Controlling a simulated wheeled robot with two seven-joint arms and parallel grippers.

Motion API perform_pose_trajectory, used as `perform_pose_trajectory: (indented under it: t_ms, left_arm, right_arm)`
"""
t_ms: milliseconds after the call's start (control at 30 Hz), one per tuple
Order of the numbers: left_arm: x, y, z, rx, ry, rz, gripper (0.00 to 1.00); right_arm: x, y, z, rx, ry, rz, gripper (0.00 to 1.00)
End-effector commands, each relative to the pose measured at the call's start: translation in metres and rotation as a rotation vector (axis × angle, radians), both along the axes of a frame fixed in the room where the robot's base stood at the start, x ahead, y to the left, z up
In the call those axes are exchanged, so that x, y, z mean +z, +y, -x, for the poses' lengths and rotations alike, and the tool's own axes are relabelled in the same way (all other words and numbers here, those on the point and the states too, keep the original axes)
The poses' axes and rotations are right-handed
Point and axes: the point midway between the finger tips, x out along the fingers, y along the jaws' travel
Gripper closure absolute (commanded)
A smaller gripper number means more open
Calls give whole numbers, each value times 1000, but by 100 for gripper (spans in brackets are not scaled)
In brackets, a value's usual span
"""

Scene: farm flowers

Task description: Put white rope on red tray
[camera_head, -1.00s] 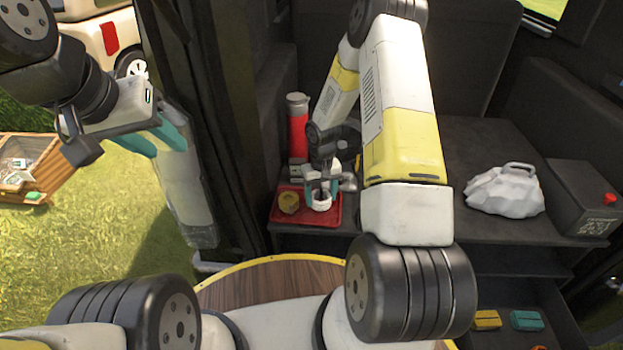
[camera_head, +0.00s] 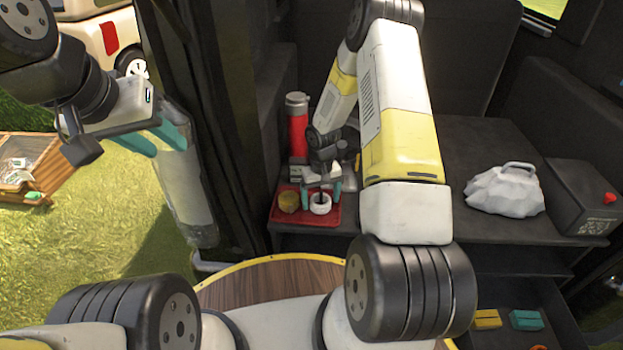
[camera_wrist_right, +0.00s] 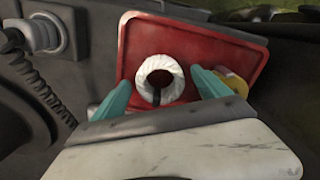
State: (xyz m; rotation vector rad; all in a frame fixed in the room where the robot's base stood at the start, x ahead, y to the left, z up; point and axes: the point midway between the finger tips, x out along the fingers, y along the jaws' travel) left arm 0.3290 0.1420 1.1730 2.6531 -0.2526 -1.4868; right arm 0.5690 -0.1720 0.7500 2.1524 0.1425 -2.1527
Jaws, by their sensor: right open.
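The white rope (camera_head: 320,205) is a small coil lying on the red tray (camera_head: 333,221) on the dark counter. In the right wrist view the white rope (camera_wrist_right: 160,78) rests on the red tray (camera_wrist_right: 200,38). My right gripper (camera_head: 321,192) is just above the rope; in the right wrist view its teal fingers (camera_wrist_right: 160,88) stand apart, one on each side of the coil, with gaps. A yellow rope coil (camera_head: 288,202) lies beside the white one on the tray. My left gripper (camera_head: 160,142) is at the left, outside over the grass, with teal fingers visible; I see nothing in it.
A red and grey bottle (camera_head: 298,125) stands behind the tray. A white bag (camera_head: 506,190) and a dark box with a red knob (camera_head: 585,196) are on the counter at right. A lower drawer holds a yellow block (camera_head: 487,319) and a teal block (camera_head: 527,320).

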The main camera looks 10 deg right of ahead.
Motion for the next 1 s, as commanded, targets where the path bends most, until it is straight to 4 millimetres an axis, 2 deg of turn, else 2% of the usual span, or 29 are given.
perform_pose_trajectory:
  t_ms: [400,767,867,1000]
  left_arm:
    - [0,0,0,0,0,0,64]
    - [0,0,0,0,0,0,64]
    - [0,0,0,0,0,0,64]
    - [0,0,0,0,0,0,64]
  right_arm:
    - [83,0,-1,-1,-4,0,14]
    - [130,0,1,-1,-14,2,14]
    - [165,-2,6,-8,-50,6,14]
    - [237,-1,28,-24,-131,7,14]
